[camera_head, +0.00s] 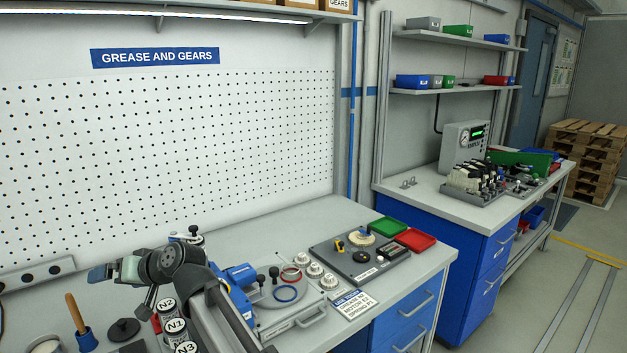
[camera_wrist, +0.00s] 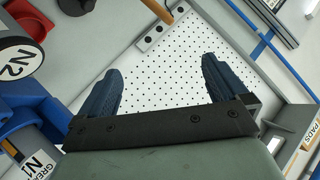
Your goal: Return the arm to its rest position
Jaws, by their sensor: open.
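My gripper (camera_wrist: 162,75) shows in the wrist view with its two dark blue fingers wide apart. Nothing is between the fingers; the white pegboard (camera_wrist: 160,70) lies beyond them. In the head view my gripper (camera_head: 98,274) is at the lower left, above the bench and in front of the pegboard (camera_head: 180,140). It points to the left, and my dark arm reaches up to it from the bottom edge. The finger gap is too small to tell in that view.
Labelled canisters (camera_head: 176,327) stand close below my arm, beside a brush-like wooden handle in a blue holder (camera_head: 86,340). A blue-and-grey fixture (camera_head: 240,276) with rings is to the right. Green (camera_head: 388,228) and red (camera_head: 415,239) trays lie at the bench's right end.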

